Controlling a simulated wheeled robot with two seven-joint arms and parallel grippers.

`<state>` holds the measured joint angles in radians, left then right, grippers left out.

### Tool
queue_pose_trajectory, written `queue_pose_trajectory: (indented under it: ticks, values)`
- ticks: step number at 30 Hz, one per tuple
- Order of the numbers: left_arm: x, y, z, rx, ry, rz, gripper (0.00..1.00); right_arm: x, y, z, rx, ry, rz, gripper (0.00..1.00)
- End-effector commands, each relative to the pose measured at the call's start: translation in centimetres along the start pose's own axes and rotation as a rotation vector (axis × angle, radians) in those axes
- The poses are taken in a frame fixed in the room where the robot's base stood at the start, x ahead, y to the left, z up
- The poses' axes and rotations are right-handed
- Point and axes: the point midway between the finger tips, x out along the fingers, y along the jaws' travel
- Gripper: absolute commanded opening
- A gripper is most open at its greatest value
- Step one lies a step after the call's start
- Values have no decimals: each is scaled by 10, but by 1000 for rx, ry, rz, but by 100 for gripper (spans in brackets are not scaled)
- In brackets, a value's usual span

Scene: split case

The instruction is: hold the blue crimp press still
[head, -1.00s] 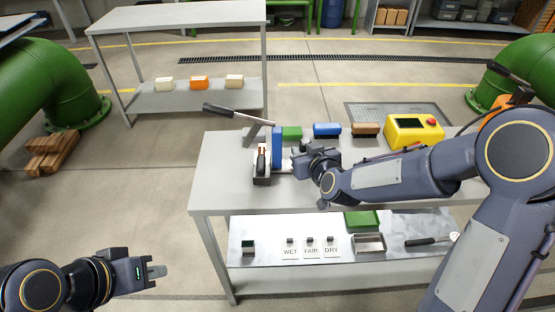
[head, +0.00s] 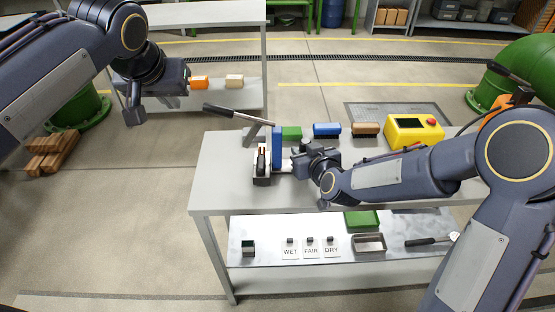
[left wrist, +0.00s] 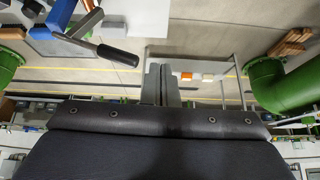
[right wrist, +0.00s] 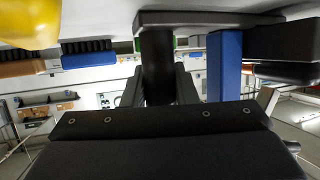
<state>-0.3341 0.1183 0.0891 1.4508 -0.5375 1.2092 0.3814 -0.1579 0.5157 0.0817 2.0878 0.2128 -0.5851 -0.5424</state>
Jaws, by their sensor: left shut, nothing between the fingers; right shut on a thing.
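The blue crimp press (head: 277,148) stands at the left end of the grey workbench, its black-gripped lever (head: 222,110) sticking out up and left. My right gripper (head: 291,166) is at the press's right side. In the right wrist view its fingers (right wrist: 158,98) are closed around a dark upright post (right wrist: 157,60) beside the blue column (right wrist: 225,65); I take the post as part of the press. My left gripper (head: 134,114) is shut and empty, in the air left of the lever. The left wrist view shows its fingers together (left wrist: 162,82) and the lever grip (left wrist: 118,54) apart from them.
The workbench (head: 222,180) also holds green, blue and brown brushes and a yellow box (head: 414,131) with a red button. Its lower shelf has WET, FAIR and DRY labels (head: 311,252). A grey table (head: 200,14) stands behind left.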

Motion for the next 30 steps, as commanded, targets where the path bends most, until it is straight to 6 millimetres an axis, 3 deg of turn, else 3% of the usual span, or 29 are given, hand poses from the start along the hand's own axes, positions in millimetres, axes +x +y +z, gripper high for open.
queue_pose_trajectory:
  ticks: [1, 3, 9, 14, 30]
  values:
    - [4, 12, -18, 9, 12, -14, 0, 0, -1, 9, 1, -22, -4, 0]
    - [6, 23, -36, 9, 27, -35, 0, 0, -1, 9, 1, -22, -4, 0]
    - [8, 42, -64, 3, 55, -68, 0, 0, -1, 9, 1, -22, -4, 0]
    - [14, 43, -64, 1, 58, -75, 0, 0, -1, 10, 1, -22, -4, 0]
    - [56, 40, -38, 1, 58, -73, 0, 0, 0, 9, 2, -22, -3, 0]
